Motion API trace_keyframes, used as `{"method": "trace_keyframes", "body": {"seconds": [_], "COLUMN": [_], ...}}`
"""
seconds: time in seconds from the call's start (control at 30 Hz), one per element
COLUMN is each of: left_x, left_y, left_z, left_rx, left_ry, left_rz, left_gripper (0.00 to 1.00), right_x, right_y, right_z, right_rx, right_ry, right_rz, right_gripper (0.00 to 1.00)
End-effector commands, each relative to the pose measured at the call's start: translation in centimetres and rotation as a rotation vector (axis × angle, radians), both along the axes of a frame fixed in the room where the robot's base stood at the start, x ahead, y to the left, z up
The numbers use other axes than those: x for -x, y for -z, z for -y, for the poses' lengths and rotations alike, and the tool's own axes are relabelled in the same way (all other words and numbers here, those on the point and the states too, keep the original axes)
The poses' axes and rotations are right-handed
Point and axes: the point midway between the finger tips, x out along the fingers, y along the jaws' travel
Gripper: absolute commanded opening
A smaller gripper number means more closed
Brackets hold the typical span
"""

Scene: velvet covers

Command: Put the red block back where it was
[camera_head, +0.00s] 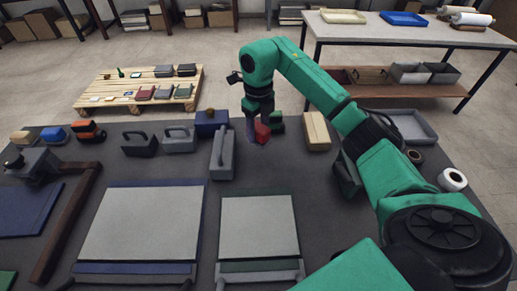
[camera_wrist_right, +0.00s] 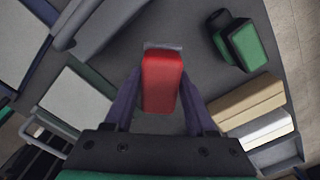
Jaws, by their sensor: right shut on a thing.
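The red block (camera_head: 262,133) is near the back of the dark table, between a grey handled piece (camera_head: 222,155) and a beige box (camera_head: 317,132). My right gripper (camera_head: 257,128) points down and is shut on it. In the right wrist view the red block (camera_wrist_right: 162,82) sits between the two fingers of the right gripper (camera_wrist_right: 160,95). A small grey patch (camera_wrist_right: 163,46) shows just past the block's far end. I cannot tell whether the block touches the table. My left gripper is not in view.
Two grey panels (camera_head: 145,222) (camera_head: 260,224) lie in front. A grey tray (camera_head: 413,127) is at right. Bare table lies between the red block and the panels.

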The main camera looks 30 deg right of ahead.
Motion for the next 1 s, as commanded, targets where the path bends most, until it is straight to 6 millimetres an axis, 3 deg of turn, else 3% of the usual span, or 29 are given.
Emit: {"method": "trace_keyframes", "body": {"seconds": [0.1,0.4,0.73,0.77,0.8,0.83,1.0], "left_x": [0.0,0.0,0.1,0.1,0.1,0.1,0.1], "left_y": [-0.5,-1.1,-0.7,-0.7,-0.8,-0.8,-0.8], "left_z": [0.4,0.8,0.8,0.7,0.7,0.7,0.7], "left_rx": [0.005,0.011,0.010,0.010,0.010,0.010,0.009], "left_ry": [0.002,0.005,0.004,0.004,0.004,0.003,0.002], "left_rz": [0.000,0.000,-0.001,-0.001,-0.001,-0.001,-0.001], "left_gripper": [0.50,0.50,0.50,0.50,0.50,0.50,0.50], "right_x": [0.1,0.1,0.0,0.0,0.0,0.0,0.0], "right_y": [2.4,6.9,7.7,7.6,7.6,7.6,7.6], "right_z": [-0.1,-0.1,0.0,-0.1,-0.1,-0.1,0.0], "right_rx": [-0.001,-0.001,0.001,0.001,0.000,0.000,0.001], "right_ry": [-0.002,-0.003,-0.003,-0.003,-0.003,-0.003,-0.003], "right_rz": [-0.003,-0.003,0.001,0.000,0.000,0.000,0.000], "right_gripper": [0.04,0.04,0.04,0.63,0.79,0.86,0.86]}}
